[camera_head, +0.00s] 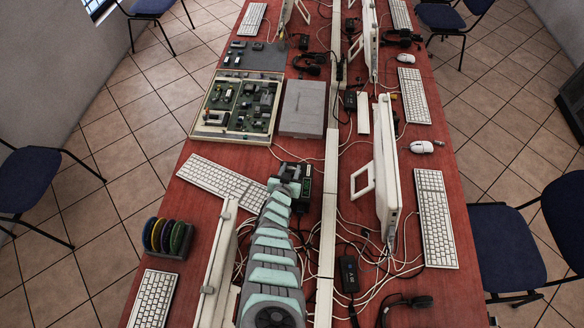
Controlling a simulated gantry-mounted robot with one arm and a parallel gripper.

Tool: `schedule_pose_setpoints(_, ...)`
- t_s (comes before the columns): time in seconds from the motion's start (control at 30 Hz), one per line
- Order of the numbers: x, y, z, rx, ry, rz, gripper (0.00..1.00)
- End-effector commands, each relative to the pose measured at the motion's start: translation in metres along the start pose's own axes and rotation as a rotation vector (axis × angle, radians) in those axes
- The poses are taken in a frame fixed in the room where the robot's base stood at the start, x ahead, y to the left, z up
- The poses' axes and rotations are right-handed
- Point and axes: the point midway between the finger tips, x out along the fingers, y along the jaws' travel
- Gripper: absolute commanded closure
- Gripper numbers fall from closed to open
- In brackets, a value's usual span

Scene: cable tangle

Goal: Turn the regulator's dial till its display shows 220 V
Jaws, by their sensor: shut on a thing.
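My gripper (290,173) is at the far end of my arm, near the middle of the red table, left of the long white cable channel. It is shut at a dark box with a small green patch, which looks like the regulator (306,188) and its display. My arm and gripper cover much of this box. The dial is hidden between the jaws, and the display is too small to read.
A grey closed case (302,108) and an open tray of electronic parts (238,104) lie beyond. A white keyboard (222,181) is to the left. A monitor (386,168) and loose white cables (372,250) crowd the right.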

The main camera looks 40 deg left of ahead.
Motion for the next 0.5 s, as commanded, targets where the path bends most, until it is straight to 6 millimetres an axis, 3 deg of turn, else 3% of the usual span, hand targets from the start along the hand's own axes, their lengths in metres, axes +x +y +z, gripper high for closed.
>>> schedule_pose_setpoints(0.03, -0.0021, -0.0075, -0.0022, -0.001, 0.001, -0.002, 1.00)
schedule_pose_setpoints(0.5, -0.0056, -0.0040, -0.0039, 0.019, 0.004, 0.105, 1.00)
